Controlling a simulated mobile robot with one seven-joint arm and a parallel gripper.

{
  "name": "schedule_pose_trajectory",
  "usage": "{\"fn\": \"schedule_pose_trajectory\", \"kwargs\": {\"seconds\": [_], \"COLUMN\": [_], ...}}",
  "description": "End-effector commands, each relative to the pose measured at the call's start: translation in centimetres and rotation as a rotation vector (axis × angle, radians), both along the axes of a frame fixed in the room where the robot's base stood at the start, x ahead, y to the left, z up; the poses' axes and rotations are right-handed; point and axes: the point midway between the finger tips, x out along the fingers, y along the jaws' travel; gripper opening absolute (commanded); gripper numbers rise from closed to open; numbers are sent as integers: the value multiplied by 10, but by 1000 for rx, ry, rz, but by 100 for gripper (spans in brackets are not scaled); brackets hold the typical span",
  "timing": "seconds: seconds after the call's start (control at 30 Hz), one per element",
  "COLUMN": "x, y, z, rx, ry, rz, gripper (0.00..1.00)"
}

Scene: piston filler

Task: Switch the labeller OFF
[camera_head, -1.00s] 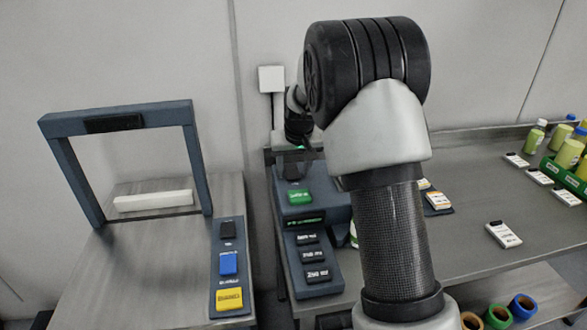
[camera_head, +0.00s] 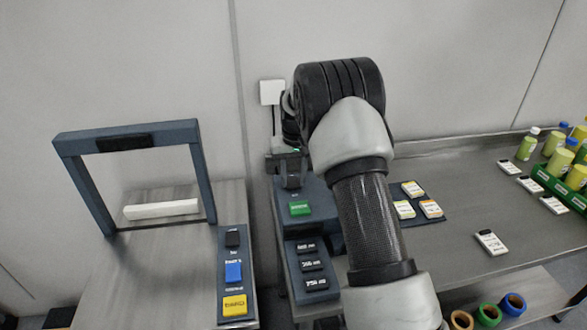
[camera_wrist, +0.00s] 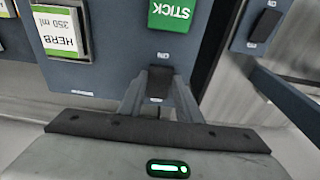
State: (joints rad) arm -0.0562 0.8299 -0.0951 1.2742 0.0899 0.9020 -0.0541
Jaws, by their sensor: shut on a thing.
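The labeller (camera_head: 320,205) is a dark blue unit with a green button (camera_head: 299,208), which reads STICK in the wrist view (camera_wrist: 172,14). Its small black switch (camera_wrist: 160,82) sits beside that button, under a small ON mark (camera_wrist: 163,56). My gripper (camera_wrist: 160,92) has its two fingers on either side of the black switch and is shut on it. In the head view my gripper (camera_head: 291,178) is at the far end of the labeller panel, partly hidden by my arm.
An arch-shaped machine (camera_head: 125,140) stands left, its panel holding black, blue and yellow buttons. Another panel (camera_head: 312,268) with several black buttons is in front of the labeller. Label cards (camera_head: 431,208) lie right. A green crate (camera_head: 560,188) of bottles stands far right.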

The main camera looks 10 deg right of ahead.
Motion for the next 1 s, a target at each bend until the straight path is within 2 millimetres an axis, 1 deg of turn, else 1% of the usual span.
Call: {"fn": "schedule_pose_trajectory", "kwargs": {"seconds": [0.03,0.33,0.37,0.43,0.47,0.77,0.87,0.97,1.0], "x": [1,1,1,1,1,1,0,-2,-3], "y": [0,0,0,0,0,0,0,0,0], "z": [2,1,1,1,1,2,9,25,33], "rx": [0,0,0,0,0,0,0,1,1], "ry": [2,4,4,4,5,5,4,2,2], "rz": [1,0,0,0,0,0,0,0,0], "gripper": [9,9,36,48,50,50,50,50,50]}}
